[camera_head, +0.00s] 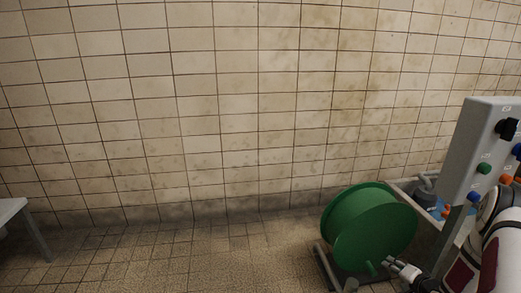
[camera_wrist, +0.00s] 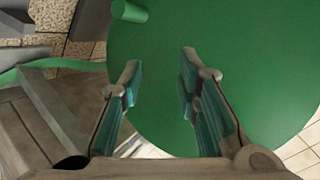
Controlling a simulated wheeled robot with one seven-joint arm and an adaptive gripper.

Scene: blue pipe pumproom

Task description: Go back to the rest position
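My gripper (camera_head: 405,270) is at the lower right of the head view, close to the handle side of a green reel (camera_head: 375,225). In the wrist view my gripper (camera_wrist: 160,75) shows two fingers well apart with nothing between them. The green reel's disc (camera_wrist: 230,60) fills the background behind the fingers. A short green peg (camera_wrist: 130,11) sticks out of the disc at the top, beyond the fingertips and left of the gap between them. The peg also shows in the head view, low on the disc, just left of the fingertips.
A grey control box (camera_head: 470,150) with coloured buttons stands at the right on a post. Behind the reel is a light trough (camera_head: 405,190) with blue parts. A grey table (camera_head: 12,210) is at the far left. The tiled floor (camera_head: 170,260) between is clear, before a tiled wall.

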